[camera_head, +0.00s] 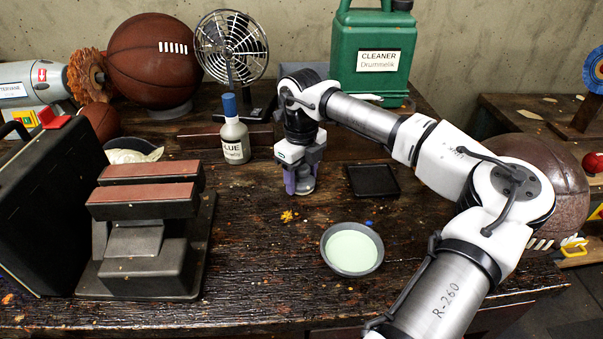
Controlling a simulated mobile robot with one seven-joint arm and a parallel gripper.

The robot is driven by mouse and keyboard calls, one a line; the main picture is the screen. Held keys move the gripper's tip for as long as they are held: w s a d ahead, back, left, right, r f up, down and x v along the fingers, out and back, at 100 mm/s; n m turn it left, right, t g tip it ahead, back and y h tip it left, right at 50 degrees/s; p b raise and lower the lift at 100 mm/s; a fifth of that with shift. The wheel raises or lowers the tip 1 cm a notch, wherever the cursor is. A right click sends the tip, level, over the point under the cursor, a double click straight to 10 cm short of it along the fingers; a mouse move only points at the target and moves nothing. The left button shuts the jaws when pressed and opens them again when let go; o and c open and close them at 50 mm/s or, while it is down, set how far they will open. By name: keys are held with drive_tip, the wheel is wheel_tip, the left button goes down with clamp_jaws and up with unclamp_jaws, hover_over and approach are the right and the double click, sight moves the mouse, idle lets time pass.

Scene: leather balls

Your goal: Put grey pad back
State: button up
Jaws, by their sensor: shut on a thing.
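My gripper (300,184) points down over the middle of the table, in front of the glue bottle's right side. It is shut on a small grey thing (306,181), which looks like the grey pad. The fingers hide part of it, and I cannot tell whether it touches the table. A flat black square tray (372,192) lies on the table just right of my gripper; it looks empty.
A grey bowl of pale green liquid (352,248) stands in front. A glue bottle (235,140) is behind left, and a green cleaner jug (371,60) behind right. A dark stand with reddish-brown pads (145,195) fills the left.

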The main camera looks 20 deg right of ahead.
drive_tip(key=shift+f, duration=0.1)
drive_tip(key=o, duration=0.9)
wheel_tip(320, 180, up, 12)
drive_tip(key=shift+r+b, duration=0.2)
drive_tip(key=shift+b, duration=0.4)
